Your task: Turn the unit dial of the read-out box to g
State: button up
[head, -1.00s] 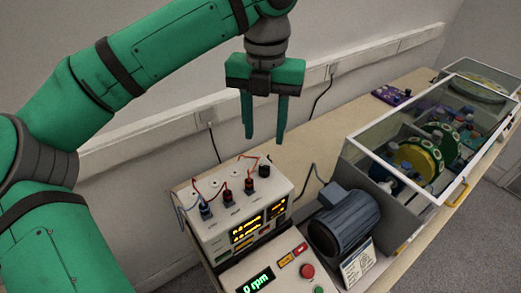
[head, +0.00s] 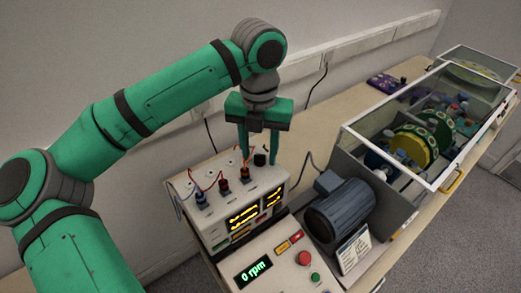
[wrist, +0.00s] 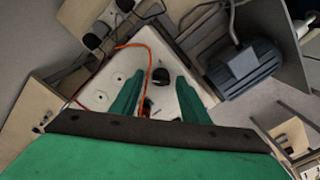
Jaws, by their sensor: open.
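The read-out box (head: 215,215) is a pale box with yellow lit displays on its front and several connectors with red and orange leads on top. A black dial (head: 260,159) stands on its top near the back right corner; it also shows in the wrist view (wrist: 160,76). My gripper (head: 259,158) is open, pointing down over that corner, with its green fingers on either side of the dial in the head view. In the wrist view the dial lies between and a little beyond the fingertips (wrist: 161,88). The dial's markings are too small to read.
A control panel (head: 262,250) reading 0 rpm, with red and green buttons, stands in front of the box. A grey motor (head: 340,212) is close at right, beside a glass-covered rotor rig (head: 405,140). Loose leads cross the box top.

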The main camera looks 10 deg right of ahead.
jog(key=shift+d, duration=0.1)
grip_shut()
jog(key=shift+m, duration=0.3)
jog(key=shift+w+m, duration=0.1)
jog(key=shift+m, duration=0.9)
jog(key=m, duration=0.4)
dwell(0.5)
grip_release()
